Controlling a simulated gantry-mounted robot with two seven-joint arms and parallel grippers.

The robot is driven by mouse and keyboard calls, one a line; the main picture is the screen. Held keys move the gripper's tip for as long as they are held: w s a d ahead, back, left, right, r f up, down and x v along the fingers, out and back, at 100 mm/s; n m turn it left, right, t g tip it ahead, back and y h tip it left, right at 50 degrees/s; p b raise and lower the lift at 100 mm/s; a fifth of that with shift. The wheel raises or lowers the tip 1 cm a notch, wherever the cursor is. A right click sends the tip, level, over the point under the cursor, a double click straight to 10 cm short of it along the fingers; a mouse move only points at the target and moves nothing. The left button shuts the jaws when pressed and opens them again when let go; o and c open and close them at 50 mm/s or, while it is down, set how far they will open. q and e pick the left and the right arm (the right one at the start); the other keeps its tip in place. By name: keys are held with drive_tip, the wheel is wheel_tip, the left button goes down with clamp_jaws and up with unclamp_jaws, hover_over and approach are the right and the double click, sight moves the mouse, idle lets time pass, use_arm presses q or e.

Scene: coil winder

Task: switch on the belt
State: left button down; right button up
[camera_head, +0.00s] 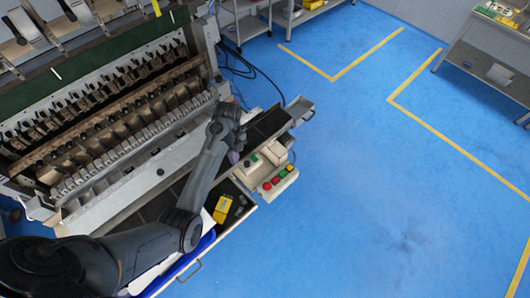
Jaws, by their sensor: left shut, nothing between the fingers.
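My left arm comes in from the lower left and reaches over the bench along the front of the coil winder (130,115). My left gripper (234,157) points down and is shut and empty, just left of a small pale switch box (250,168) with a green button (253,158). I see a gap between gripper and button in the picture; the height between them is hard to tell. A dark belt (268,123) runs along the bench and is partly hidden by my arm. My right gripper is not in view.
A pale panel with red, yellow and green buttons (279,179) sits at the bench's front edge. A yellow item (222,209) lies in an open drawer near my forearm. Shelves stand at the back and a table (487,65) at the right. The blue floor (380,190) is clear.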

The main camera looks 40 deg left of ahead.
use_arm(q)
drive_tip(key=w+r+t+b, duration=0.1)
drive_tip(key=w+r+t, duration=0.1)
drive_tip(key=w+r, duration=0.5)
drive_tip(key=shift+w+r, duration=0.25)
drive_tip(key=shift+w, duration=0.6)
drive_tip(key=shift+d+f, duration=0.15)
approach(253, 157)
drive_tip(key=f, duration=0.2)
drive_tip(key=d+f, duration=0.1)
drive_tip(key=f, duration=0.2)
drive_tip(key=shift+s+d, duration=0.15)
drive_tip(key=shift+s, duration=0.1)
drive_tip(key=shift+f, duration=0.7)
